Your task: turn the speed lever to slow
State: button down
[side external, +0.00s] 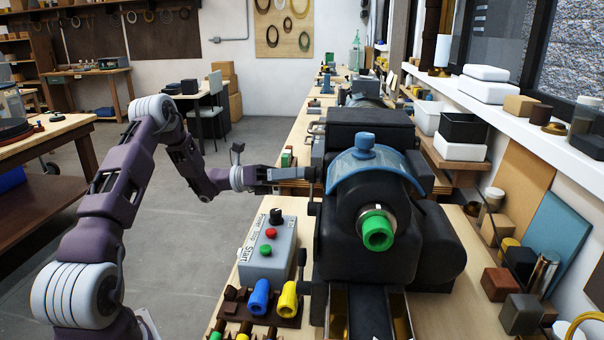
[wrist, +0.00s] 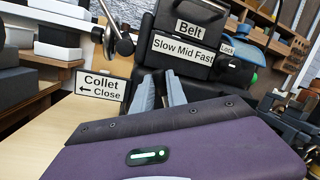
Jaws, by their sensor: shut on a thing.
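The dark lathe-like machine (side external: 370,185) stands on the bench with a blue curved cover and a green-tipped spindle. In the side view, my gripper (side external: 304,173) reaches its left side and its fingertips meet a small dark knob there. In the wrist view, my gripper (wrist: 162,90) has its two grey fingers close together below the "Slow Mid Fast" label (wrist: 183,49). The jaws are shut on the speed lever, which is mostly hidden by the fingers, so its position along the scale cannot be told.
A grey control box (side external: 268,250) with red and green buttons stands in front of my gripper. A rack (side external: 262,310) with blue and yellow pieces is nearer. In the wrist view, a "Collet Close" sign (wrist: 102,86) and a metal lever (wrist: 122,44) are left of the fingers.

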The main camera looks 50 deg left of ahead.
jog(key=shift+w+a+f+n, duration=0.15)
jog(key=shift+a+n, duration=0.05)
jog(key=shift+n, duration=0.3)
jog(key=shift+t, duration=0.4)
jog(key=c, duration=1.3)
grip_release()
jog(key=shift+c, duration=0.2)
jog(key=shift+a, duration=0.1)
jog(key=v, duration=0.7)
